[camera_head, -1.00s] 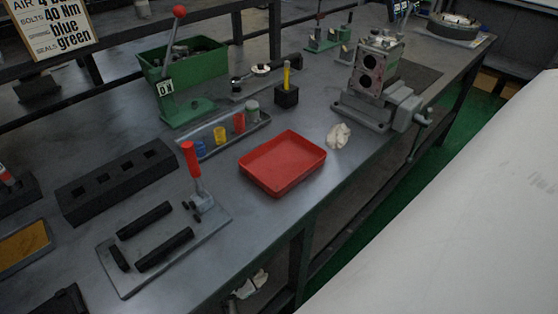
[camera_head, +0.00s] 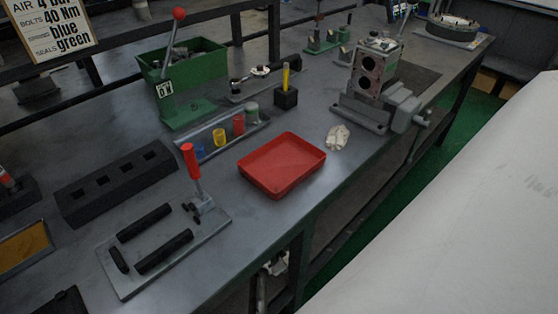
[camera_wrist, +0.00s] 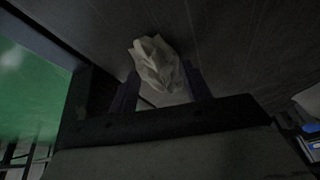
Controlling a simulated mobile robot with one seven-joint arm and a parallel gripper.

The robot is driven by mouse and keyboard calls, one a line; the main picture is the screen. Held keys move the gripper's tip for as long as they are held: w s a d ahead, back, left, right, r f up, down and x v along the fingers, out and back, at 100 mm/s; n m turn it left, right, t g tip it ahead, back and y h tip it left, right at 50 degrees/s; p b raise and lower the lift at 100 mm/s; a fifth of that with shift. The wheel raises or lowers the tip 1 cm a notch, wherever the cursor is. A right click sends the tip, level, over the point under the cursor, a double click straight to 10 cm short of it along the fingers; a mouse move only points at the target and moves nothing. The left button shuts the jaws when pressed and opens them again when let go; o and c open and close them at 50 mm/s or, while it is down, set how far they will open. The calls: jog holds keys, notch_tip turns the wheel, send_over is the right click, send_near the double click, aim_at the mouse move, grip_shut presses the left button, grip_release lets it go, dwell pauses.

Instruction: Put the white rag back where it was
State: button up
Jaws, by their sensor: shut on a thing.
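In the wrist view a crumpled white rag (camera_wrist: 158,62) is between the two fingers of my gripper (camera_wrist: 161,82). The gripper is shut on it, and the rag bulges past the fingertips against a dark background. In the head view a pale shape (camera_head: 277,263) shows below the bench's front edge, partly hidden by the frame; I cannot tell if it is the rag or part of my arm. Another crumpled white cloth (camera_head: 338,138) lies on the bench top, between the red tray (camera_head: 283,176) and the grey vise (camera_head: 399,108).
A lever plate (camera_head: 165,238), a black block with square holes (camera_head: 117,182) and a green bin (camera_head: 184,68) stand on the bench (camera_head: 238,215). Bench legs and rails frame the space below. Green floor (camera_head: 385,210) shows beside the bench.

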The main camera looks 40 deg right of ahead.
jog(key=o, duration=1)
jog(key=shift+f, duration=0.1)
jog(key=shift+c, duration=0.2)
jog(key=p+v, duration=0.1)
jog(key=v, duration=1.1)
